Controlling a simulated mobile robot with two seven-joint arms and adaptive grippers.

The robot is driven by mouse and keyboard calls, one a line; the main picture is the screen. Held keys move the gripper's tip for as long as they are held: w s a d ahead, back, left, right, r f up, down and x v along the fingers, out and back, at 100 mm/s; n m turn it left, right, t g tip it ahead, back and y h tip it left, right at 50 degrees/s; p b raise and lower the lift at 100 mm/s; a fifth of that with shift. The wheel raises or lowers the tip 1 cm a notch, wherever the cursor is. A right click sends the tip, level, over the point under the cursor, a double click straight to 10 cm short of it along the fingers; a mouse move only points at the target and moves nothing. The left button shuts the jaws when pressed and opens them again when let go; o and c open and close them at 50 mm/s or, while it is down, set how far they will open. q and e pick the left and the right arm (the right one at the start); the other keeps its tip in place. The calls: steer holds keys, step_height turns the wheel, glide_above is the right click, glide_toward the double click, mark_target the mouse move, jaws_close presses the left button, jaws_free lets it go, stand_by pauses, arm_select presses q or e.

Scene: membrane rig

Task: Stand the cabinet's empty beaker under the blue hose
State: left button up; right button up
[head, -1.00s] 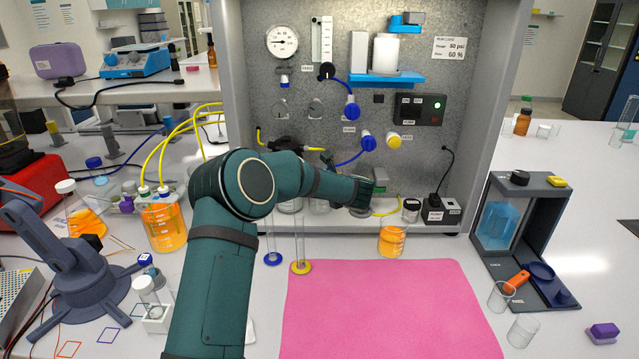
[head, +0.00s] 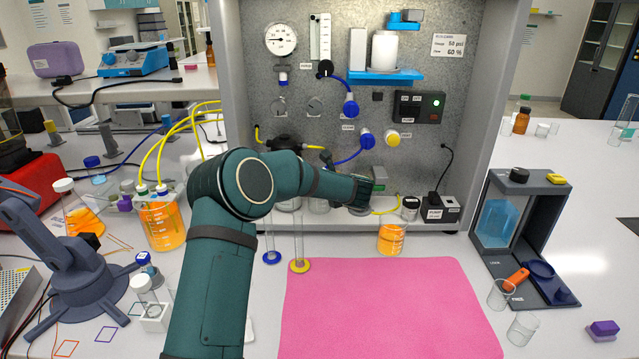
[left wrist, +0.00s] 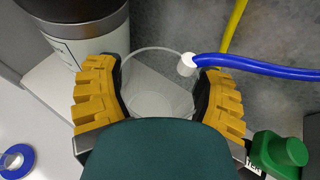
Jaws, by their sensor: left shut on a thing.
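My left gripper (left wrist: 160,85) is shut on a clear empty beaker (left wrist: 155,103), which sits between its yellow-padded fingers in the left wrist view. The white tip of the blue hose (left wrist: 255,68) shows at the beaker's right rim; whether it is over or just beside the opening is hard to tell. In the head view my left arm reaches into the cabinet (head: 425,170), and its gripper end is low in front of the back panel. The blue hose (head: 349,160) curves down behind the arm there, and its end is hidden. The right gripper is not in view.
A beaker of orange liquid (head: 391,240) stands right of my gripper, by the cabinet's front edge. Two cylinders, one with a yellow base (head: 299,266), stand left of it. A pink mat (head: 390,310) lies clear in front. In the left wrist view a green part (left wrist: 280,152) is at lower right.

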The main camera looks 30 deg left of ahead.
arm_select(q)
steer(key=o, duration=1.1)
steer(key=shift+o, duration=0.2)
steer(key=v, duration=1.2)
